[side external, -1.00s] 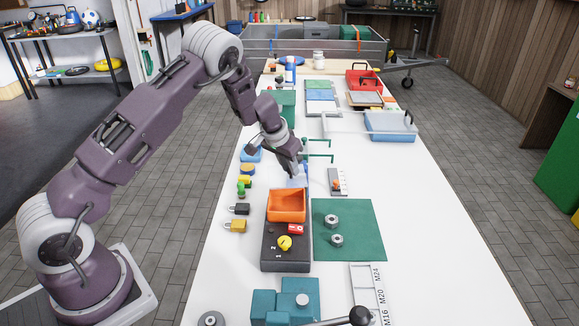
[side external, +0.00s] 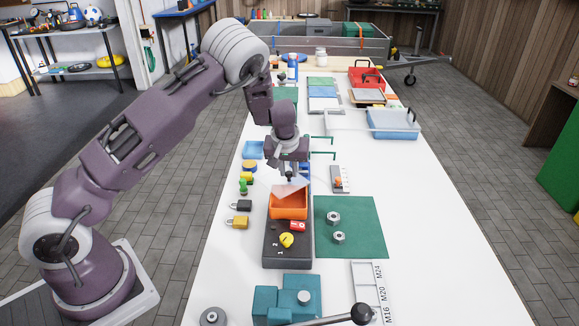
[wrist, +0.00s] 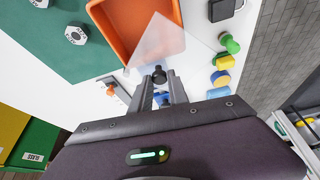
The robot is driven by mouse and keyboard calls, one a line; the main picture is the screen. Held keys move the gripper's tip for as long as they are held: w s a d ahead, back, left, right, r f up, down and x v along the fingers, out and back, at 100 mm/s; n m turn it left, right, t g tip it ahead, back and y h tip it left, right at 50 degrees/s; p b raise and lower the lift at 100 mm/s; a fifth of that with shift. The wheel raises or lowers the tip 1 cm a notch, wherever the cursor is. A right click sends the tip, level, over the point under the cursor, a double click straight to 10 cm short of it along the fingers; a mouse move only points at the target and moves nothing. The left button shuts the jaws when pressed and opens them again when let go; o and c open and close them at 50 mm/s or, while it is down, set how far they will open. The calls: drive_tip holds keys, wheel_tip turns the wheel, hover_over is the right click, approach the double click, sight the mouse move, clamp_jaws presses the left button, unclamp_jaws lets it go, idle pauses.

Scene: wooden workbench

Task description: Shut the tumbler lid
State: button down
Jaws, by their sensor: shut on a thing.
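The tumbler is a dark grey base (side external: 287,248) with an open orange tub (side external: 289,207) on it; the tub also shows at the top of the wrist view (wrist: 125,35). A clear, tilted lid panel (side external: 291,188) stands over the tub's far side, and in the wrist view (wrist: 162,42) it overlaps the tub's edge. A black knob (wrist: 158,75) sits at the lid's near edge in the wrist view. My gripper (side external: 291,177) is shut on this knob, with its fingertips (wrist: 159,84) on either side. The lid's hinge is not clear.
A green mat (side external: 350,228) with two hex nuts lies right of the tumbler. Padlocks (side external: 238,214) and small coloured pieces stand to its left. A teal block (side external: 287,300) is in front, and green hooked rods (side external: 322,147) are behind.

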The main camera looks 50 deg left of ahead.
sight(292, 189)
drive_tip(key=d+n, duration=0.1)
drive_tip(key=n, duration=0.1)
drive_tip(key=s+d+n+g+y, duration=0.1)
drive_tip(key=n, duration=0.1)
drive_tip(key=shift+g, duration=0.3)
drive_tip(key=n, duration=0.1)
drive_tip(key=d+n, duration=0.1)
drive_tip(key=n+g, duration=0.1)
drive_tip(key=shift+s+d+n+y, duration=0.2)
drive_tip(key=shift+d+n+y, duration=0.1)
drive_tip(key=shift+n, duration=0.1)
drive_tip(key=shift+d+n+g, duration=0.5)
drive_tip(key=shift+n, duration=0.5)
drive_tip(key=shift+d, duration=0.15)
drive_tip(key=c, duration=1.3)
unclamp_jaws()
drive_tip(key=v, duration=0.7)
